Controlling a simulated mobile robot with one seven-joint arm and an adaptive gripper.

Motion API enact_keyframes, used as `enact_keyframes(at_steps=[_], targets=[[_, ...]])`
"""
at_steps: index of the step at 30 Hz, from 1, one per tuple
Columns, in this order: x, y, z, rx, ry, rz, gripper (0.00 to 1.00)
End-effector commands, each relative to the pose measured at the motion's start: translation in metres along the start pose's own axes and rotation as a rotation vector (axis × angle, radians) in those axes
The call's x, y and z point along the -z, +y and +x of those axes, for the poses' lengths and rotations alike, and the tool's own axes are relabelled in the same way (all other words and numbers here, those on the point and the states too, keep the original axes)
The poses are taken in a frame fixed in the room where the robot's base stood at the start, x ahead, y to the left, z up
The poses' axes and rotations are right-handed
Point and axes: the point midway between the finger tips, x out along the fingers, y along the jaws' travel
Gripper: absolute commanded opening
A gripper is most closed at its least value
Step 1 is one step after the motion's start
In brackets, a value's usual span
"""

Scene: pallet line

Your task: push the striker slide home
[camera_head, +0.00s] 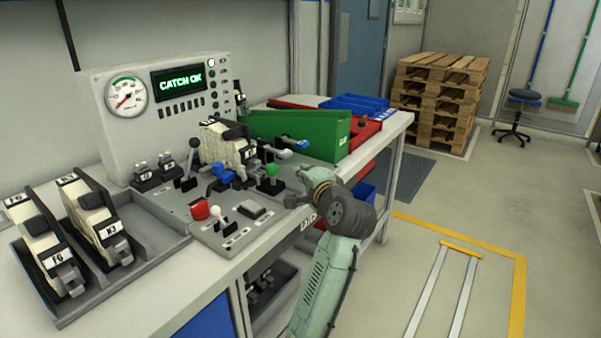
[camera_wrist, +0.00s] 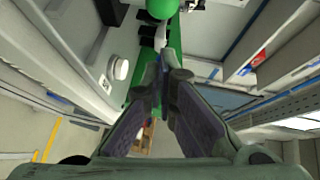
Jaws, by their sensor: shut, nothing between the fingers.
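A cream latch unit (camera_head: 228,146) sits in the fixture on the bench, in front of a panel reading CATCH OK. A blue-handled lever (camera_head: 222,173) stands at its front and a blue-tipped bar (camera_head: 297,144) sticks out to its right. A green ball knob (camera_head: 272,170) stands just right of the unit; a green ball (camera_wrist: 162,8) shows at the top of the wrist view. I cannot tell which part is the striker slide. My gripper (camera_head: 290,194) is shut and empty, close to the green knob; its fingers (camera_wrist: 163,72) meet in the wrist view. Contact cannot be seen.
A tray (camera_head: 140,263) with two latch units stands at the left. A red knob (camera_head: 200,210) and a white ball lever (camera_head: 216,212) stand left of my gripper. A green bin (camera_head: 300,132) stands behind it, with red and blue bins farther back.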

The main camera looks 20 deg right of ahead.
Motion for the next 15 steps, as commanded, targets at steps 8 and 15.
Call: enact_keyframes(at_steps=[8,15], targets=[[0.001,0.002,-0.068,0.004,0.006,-0.002,0.0],[0.001,0.0,-0.097,0.002,0.003,-0.001,0.0]])
